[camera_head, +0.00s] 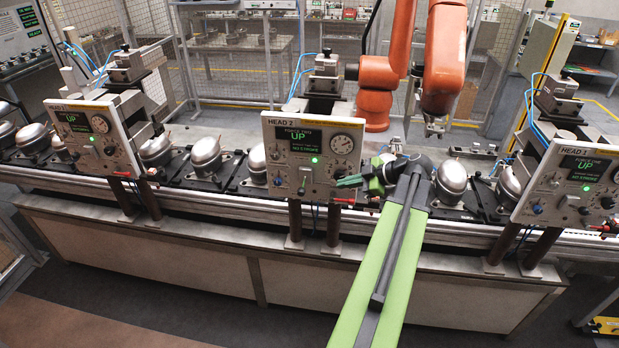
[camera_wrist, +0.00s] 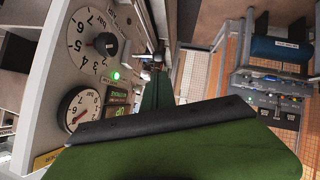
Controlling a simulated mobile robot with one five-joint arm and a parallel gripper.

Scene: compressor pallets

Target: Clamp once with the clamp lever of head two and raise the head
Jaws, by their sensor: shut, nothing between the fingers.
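The head two panel (camera_head: 300,150) is a pale box on two posts, labelled HEAD 2. Its dark display (camera_head: 300,138) reads UP, with smaller text that looks like NO STROKE, above a lit green lamp (camera_head: 315,160). A round gauge (camera_head: 342,144) is at its upper right. A small upright lever (camera_head: 303,185) stands low on its face, and a red-tipped lever (camera_head: 343,201) is at the lower right corner. I cannot read which is the clamp lever. My gripper (camera_head: 338,183) is shut and empty, its green fingers pointing left close to the panel's lower right; contact cannot be told.
The wrist view shows a panel with dials (camera_wrist: 93,43) close on the left. Other head panels stand left (camera_head: 95,140) and right (camera_head: 570,175). Compressors (camera_head: 205,152) sit on the conveyor line behind. An orange robot arm (camera_head: 445,60) stands beyond. The floor in front is clear.

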